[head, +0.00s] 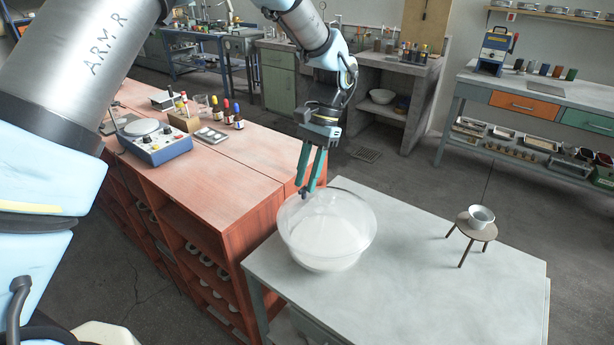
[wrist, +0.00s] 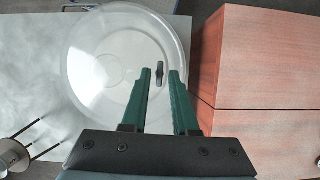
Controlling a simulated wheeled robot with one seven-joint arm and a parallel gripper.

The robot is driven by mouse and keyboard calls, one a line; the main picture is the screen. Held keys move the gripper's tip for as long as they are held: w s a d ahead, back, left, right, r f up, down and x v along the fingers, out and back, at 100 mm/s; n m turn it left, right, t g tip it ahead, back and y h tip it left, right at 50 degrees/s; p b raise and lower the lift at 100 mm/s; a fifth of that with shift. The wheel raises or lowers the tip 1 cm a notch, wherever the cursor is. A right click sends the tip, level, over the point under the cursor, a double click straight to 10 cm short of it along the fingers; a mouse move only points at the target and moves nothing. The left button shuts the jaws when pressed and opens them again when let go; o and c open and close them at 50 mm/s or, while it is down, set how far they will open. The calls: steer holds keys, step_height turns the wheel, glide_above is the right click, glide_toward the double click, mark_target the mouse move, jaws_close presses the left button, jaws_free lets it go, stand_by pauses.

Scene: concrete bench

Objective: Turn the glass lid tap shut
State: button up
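The glass desiccator (head: 330,250) is a clear round vessel on the grey table's near left corner; it also fills the upper middle of the wrist view (wrist: 95,70). Its tap (wrist: 160,73) is a small dark handle on the lid, lying nearly upright in the wrist picture. My gripper (head: 306,187) points down over the lid with teal fingers. The fingers are apart, and in the wrist view the tap shows between the fingertips with a gap on each side. I cannot tell whether the fingertips are level with the tap or above it.
A small three-legged stand with a crucible (head: 481,216) is on the right of the grey table (head: 410,265). A red-brown wooden bench (head: 200,165) adjoins at left, carrying a hotplate-like device (head: 155,140) and small bottles (head: 238,117). The table's middle is clear.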

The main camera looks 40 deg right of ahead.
steer(key=shift+o, duration=0.7)
steer(key=s+b+v, duration=0.1)
steer(key=b+v, duration=0.2)
steer(key=v, duration=0.7)
steer(key=shift+w+r, duration=0.4)
steer(key=shift+w, duration=0.05)
steer(key=shift+d, duration=0.15)
